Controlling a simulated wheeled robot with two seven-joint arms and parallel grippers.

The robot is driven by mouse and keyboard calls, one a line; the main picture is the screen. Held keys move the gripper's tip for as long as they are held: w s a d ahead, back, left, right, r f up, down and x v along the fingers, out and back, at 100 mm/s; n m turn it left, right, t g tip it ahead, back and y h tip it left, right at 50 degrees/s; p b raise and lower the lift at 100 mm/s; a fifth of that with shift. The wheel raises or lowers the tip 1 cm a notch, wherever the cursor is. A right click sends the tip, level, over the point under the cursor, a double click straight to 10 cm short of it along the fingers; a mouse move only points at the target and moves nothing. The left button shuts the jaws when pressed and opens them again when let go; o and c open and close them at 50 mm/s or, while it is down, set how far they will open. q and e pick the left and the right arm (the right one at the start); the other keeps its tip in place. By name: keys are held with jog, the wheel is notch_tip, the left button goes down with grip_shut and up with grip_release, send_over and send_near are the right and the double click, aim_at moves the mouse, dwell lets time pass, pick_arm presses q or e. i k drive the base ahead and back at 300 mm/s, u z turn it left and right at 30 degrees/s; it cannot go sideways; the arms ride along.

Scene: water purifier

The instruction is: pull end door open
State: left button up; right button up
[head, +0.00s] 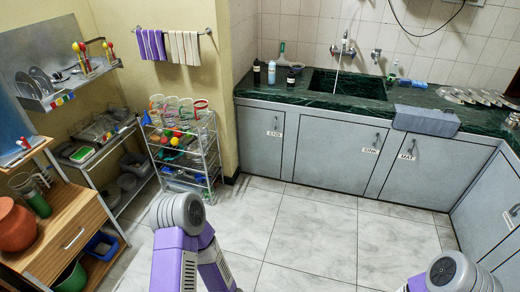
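The grey cabinet door at the left end of the counter (260,150) is shut. It has a small handle (276,122) near its right edge and a white label (274,134) that seems to read END. Only links of my two arms show at the bottom of the head view, well short of the doors. Neither gripper is in view.
A dark green counter (300,96) with a sink (348,84) tops the cabinets. A rolling rack of cups and bowls (185,150) stands left of the doors. A wooden cabinet (62,232) and shelves line the left. The tiled floor (310,230) before the doors is clear.

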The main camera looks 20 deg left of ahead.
aim_at(261, 131)
jog(key=u, duration=0.35)
jog(key=i, duration=0.8)
jog(key=u, duration=0.55)
jog(key=i, duration=2.15)
jog(key=z, duration=0.35)
